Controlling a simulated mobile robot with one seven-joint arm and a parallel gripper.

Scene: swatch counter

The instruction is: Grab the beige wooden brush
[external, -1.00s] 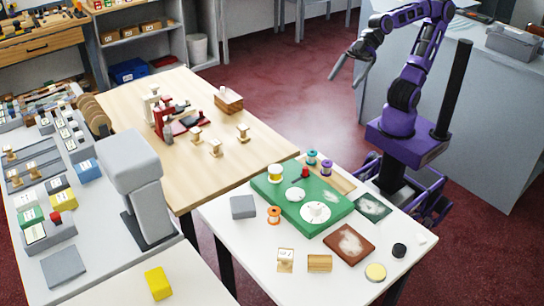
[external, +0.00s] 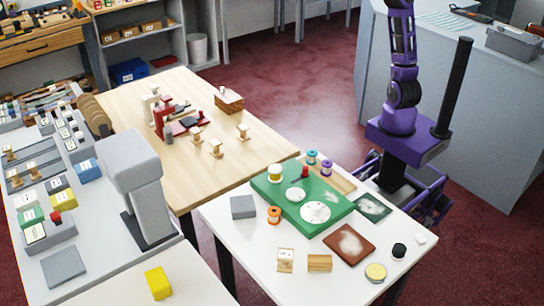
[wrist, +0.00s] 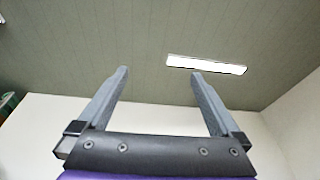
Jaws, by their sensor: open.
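A tan wooden block-like piece (external: 320,263) lies near the front edge of the white table and may be the beige wooden brush; bristles are too small to make out. A paler wooden piece with a white label (external: 285,260) stands just left of it. My gripper (wrist: 160,73) shows in the wrist view with its two grey fingers wide apart and nothing between them. It points up at the ceiling. In the external view my gripper is out of frame above the top edge, far from the table.
The white table (external: 237,262) also holds a green board (external: 275,208) with spools and white discs, a brown tray (external: 350,244), a grey block (external: 243,207), a black round piece (external: 399,250) and a yellow-topped tin (external: 376,272). A ceiling lamp (wrist: 206,64) shows overhead.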

